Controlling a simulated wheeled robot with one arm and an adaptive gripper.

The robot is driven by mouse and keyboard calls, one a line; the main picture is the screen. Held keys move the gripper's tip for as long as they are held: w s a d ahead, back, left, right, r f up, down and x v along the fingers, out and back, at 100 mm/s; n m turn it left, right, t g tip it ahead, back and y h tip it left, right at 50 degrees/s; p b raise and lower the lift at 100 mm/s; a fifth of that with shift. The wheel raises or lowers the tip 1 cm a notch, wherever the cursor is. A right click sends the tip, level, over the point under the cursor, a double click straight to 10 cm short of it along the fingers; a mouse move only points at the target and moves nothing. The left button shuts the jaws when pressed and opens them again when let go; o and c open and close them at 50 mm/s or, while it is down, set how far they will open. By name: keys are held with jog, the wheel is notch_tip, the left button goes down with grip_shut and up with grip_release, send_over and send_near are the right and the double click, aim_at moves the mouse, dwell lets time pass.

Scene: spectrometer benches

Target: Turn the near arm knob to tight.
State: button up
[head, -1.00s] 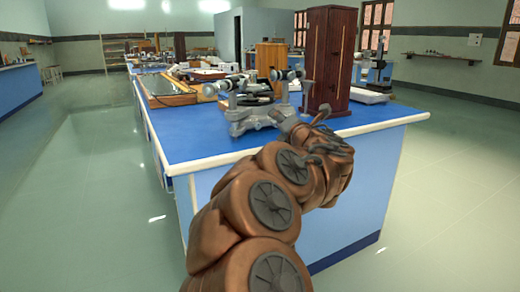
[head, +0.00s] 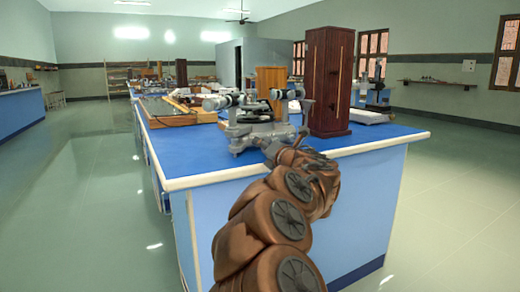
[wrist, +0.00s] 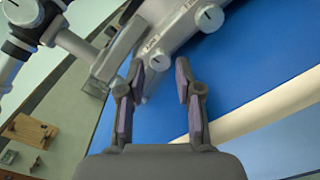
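The grey spectrometer (head: 258,132) stands on the blue bench top near its front edge. In the wrist view, its pale grey arms (wrist: 140,42) cross the top. A round white knob (wrist: 160,62) lies between my fingertips in the picture; contact cannot be told. A second white knob (wrist: 209,17) is up and to the right, and another (wrist: 22,11) is at the top left. Small lettering on the arms is too blurred to read. My gripper (wrist: 160,74) is open, its two fingers apart. In the head view, my gripper (head: 276,152) is beside the spectrometer's front right side, mostly hidden.
A tall dark wooden box (head: 329,82) stands right of the spectrometer. A wooden tray (head: 180,117) is behind it on the left. The bench's pale front edge (head: 240,173) runs below my gripper. The blue top left of the spectrometer is clear.

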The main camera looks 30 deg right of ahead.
jog(key=shift+w+d, duration=0.1)
jog(key=shift+w, duration=0.9)
grip_shut()
